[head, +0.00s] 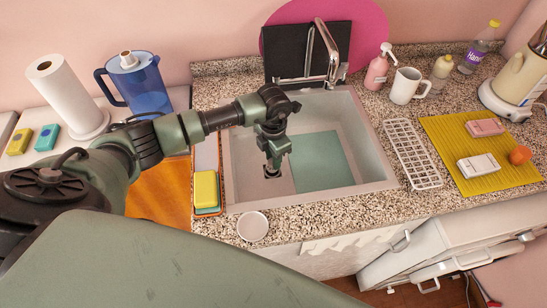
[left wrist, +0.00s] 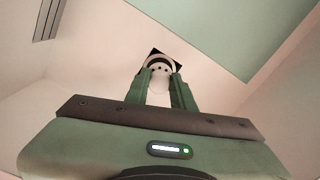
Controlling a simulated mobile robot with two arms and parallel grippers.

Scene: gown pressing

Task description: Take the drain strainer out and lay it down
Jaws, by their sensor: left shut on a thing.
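My left gripper (head: 272,165) reaches down into the sink (head: 240,180), low over its floor at the left. In the left wrist view the gripper (left wrist: 161,78) has its fingers closed on the drain strainer (left wrist: 159,68), a small pale round piece with dark holes. A dark square drain opening (left wrist: 153,53) shows just behind the strainer. I cannot tell whether the strainer is still seated or slightly raised. In the head view the gripper hides most of it. A small white round dish (head: 252,226) stands on the counter in front of the sink. My right gripper is not in view.
A teal sheet (head: 322,162) lies on the sink floor. The faucet (head: 333,55) rises behind the sink. A yellow sponge (head: 206,188) lies by the left rim. A white rack (head: 412,153) and a yellow mat (head: 450,135) with several items lie to the right.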

